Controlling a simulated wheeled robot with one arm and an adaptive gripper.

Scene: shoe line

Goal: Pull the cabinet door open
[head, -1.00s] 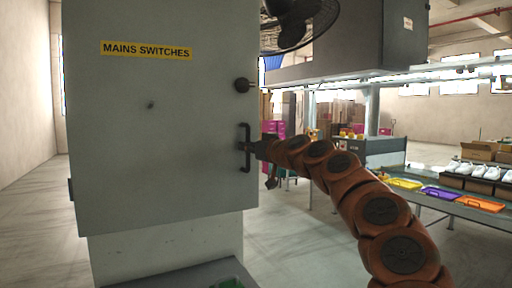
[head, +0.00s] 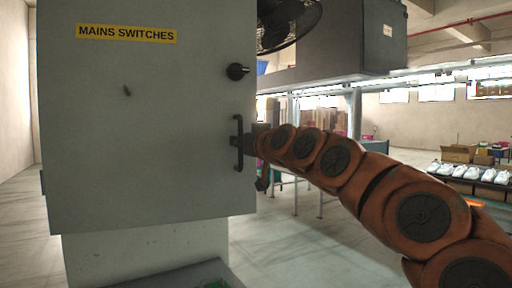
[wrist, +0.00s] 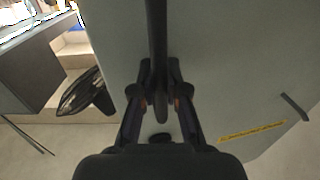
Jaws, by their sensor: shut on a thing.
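The grey cabinet (head: 150,160) with a yellow "MAINS SWITCHES" label fills the left half of the head view. Its door carries a dark upright bar handle (head: 238,155) near the right edge, with a black knob (head: 237,71) above. My gripper (head: 245,141) reaches the handle from the right. In the wrist view the handle (wrist: 156,35) runs between the two fingers of my gripper (wrist: 160,88), which are shut on it. The door face (wrist: 225,70) lies behind the fingers. I cannot tell whether the door is ajar.
A black fan (head: 288,22) hangs right of the cabinet's top, beside a grey overhead box (head: 350,38). A bench with white shoes (head: 473,172) and cardboard boxes (head: 458,153) stands at the far right. The floor (head: 300,245) right of the cabinet is clear.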

